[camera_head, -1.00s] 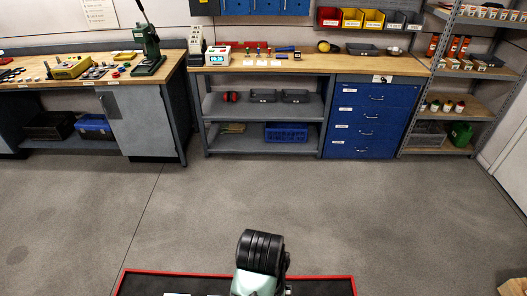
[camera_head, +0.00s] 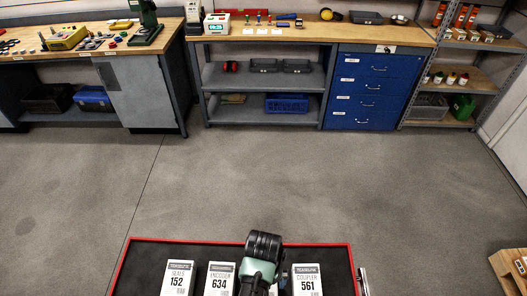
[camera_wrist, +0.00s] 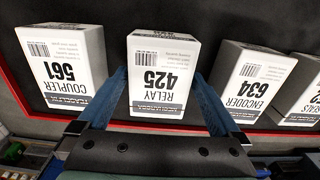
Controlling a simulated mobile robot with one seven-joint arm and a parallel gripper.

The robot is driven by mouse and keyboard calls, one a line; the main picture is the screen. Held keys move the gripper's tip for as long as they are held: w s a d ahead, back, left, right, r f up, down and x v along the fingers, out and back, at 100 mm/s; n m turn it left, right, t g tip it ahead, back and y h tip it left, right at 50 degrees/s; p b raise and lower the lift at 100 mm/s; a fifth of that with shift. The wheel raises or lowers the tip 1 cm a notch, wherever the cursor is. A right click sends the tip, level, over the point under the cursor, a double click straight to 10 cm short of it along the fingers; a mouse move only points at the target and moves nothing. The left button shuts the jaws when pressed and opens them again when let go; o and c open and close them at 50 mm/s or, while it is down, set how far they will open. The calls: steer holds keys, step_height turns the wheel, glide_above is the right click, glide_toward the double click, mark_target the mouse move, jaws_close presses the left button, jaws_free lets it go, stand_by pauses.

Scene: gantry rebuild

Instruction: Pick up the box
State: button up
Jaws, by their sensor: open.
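A white box labelled RELAY 425 (camera_wrist: 161,65) stands in the middle of the wrist view. My gripper (camera_wrist: 160,80) is open, with one blue finger at each side of this box's near end. I cannot tell whether the fingers touch it. White boxes labelled COUPLER 561 (camera_head: 307,280), ENCODER 634 (camera_head: 219,279) and SEALS 152 (camera_head: 177,279) show in the head view. COUPLER (camera_wrist: 68,65) and ENCODER (camera_wrist: 248,85) flank RELAY in the wrist view.
The boxes stand on a dark surface with a red rim (camera_head: 240,241). A wooden pallet or crate (camera_head: 508,270) is at the lower right. Grey floor (camera_head: 300,180) is clear up to the workbench (camera_head: 310,32), blue drawers (camera_head: 368,92) and shelving at the back.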

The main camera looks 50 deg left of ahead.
steer(key=shift+f, duration=0.1)
steer(key=c, duration=1.4)
